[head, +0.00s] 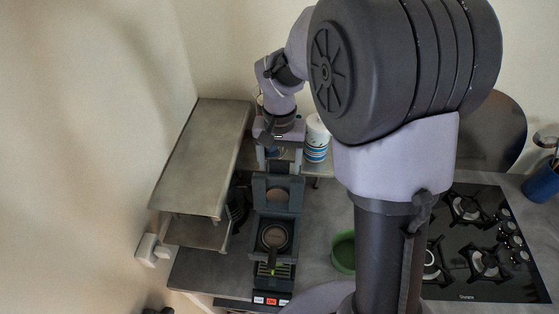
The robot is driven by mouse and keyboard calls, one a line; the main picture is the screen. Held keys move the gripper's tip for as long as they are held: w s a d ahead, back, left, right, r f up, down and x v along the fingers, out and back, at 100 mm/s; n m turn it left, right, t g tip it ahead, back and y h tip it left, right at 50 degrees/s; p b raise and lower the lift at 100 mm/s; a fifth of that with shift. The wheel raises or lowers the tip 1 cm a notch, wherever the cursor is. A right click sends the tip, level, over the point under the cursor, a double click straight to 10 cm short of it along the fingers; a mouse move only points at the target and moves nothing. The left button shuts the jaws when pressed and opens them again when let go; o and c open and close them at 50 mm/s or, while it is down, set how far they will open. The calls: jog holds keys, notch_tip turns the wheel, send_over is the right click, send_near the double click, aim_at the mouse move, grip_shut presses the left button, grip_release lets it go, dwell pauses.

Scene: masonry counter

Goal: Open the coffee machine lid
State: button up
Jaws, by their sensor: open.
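The coffee machine (259,247) is a dark grey box on the counter in the head view, with buttons along its front. A round dark chamber or pan with a handle (273,238) shows on its top. The lid (277,194), a square dark panel with a round inset, stands raised at the back of the machine. My gripper (279,158) is just behind and above the lid's upper edge. Its two fingers are apart, with nothing seen between them. Whether a finger touches the lid I cannot tell.
A metal shelf (203,155) stands close on the left. A white and blue canister (316,140) is right of my gripper. A green bowl (343,252) and a black gas hob (470,270) lie to the right. My arm hides part of the counter.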

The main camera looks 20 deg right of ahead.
aim_at(278, 188)
grip_shut()
jog(key=shift+s+a+r+b, duration=0.1)
jog(key=shift+s+a+b, duration=0.15)
jog(key=shift+s, duration=0.35)
jog(key=shift+s+a+r+b, duration=0.1)
jog(key=shift+s+a+b, duration=0.1)
jog(key=shift+s, duration=0.4)
jog(key=shift+s+a+r+b, duration=0.15)
jog(key=shift+s+a, duration=0.1)
jog(key=shift+s, duration=0.35)
grip_release()
jog(key=shift+w, duration=0.15)
notch_tip(278, 188, up, 17)
jog(key=p, duration=0.2)
jog(key=shift+r, duration=0.15)
